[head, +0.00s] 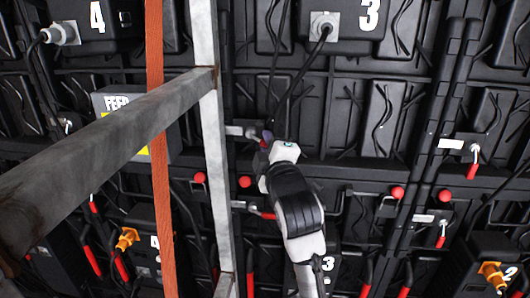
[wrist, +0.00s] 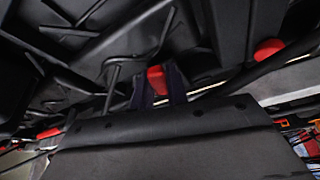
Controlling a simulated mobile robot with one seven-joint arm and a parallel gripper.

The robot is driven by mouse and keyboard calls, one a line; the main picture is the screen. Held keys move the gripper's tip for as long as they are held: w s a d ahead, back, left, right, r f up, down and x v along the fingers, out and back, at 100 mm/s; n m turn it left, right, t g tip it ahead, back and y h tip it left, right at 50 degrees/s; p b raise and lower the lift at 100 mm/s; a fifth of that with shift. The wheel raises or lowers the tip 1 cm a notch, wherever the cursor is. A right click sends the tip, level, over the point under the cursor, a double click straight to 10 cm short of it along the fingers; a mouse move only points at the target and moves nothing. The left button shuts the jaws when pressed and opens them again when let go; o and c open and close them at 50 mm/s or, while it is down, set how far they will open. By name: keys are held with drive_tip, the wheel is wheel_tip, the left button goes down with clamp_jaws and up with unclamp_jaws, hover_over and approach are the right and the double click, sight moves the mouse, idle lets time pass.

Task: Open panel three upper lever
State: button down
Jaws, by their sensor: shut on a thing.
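Panel three carries a white "3" on its black upper box (head: 345,25). Its upper lever shows as a grey plate and bracket (head: 238,131) left of my gripper (head: 266,139). My gripper covers most of the lever's handle in the head view. In the wrist view the red handle end (wrist: 156,79) sits between the two dark fingers, and my gripper is shut on it. The lever's exact angle is hard to tell.
A grey diagonal beam (head: 100,140), a pale post (head: 210,110) and an orange-brown strip (head: 160,150) stand in front at left. A similar red-handled lever (head: 473,168) hangs down at right. Cables hang close by.

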drive_tip(key=shift+d+r+n+g, duration=0.1)
drive_tip(key=shift+r+n+g, duration=0.3)
drive_tip(key=shift+n, duration=0.45)
drive_tip(key=shift+r+n+g, duration=0.25)
drive_tip(key=shift+n+g, duration=0.15)
drive_tip(key=shift+n, duration=0.45)
drive_tip(key=shift+r, duration=0.1)
drive_tip(key=c, duration=1.4)
unclamp_jaws()
drive_tip(key=s+d+b, duration=0.1)
drive_tip(key=s+b, duration=0.1)
drive_tip(key=s, duration=0.2)
drive_tip(key=s+b, duration=0.2)
drive_tip(key=s, duration=0.3)
drive_tip(key=s+d+b, duration=0.1)
drive_tip(key=s+b, duration=0.1)
drive_tip(key=s, duration=0.2)
drive_tip(key=shift+s+d, duration=0.3)
drive_tip(key=shift+d, duration=0.05)
drive_tip(key=shift+d, duration=0.1)
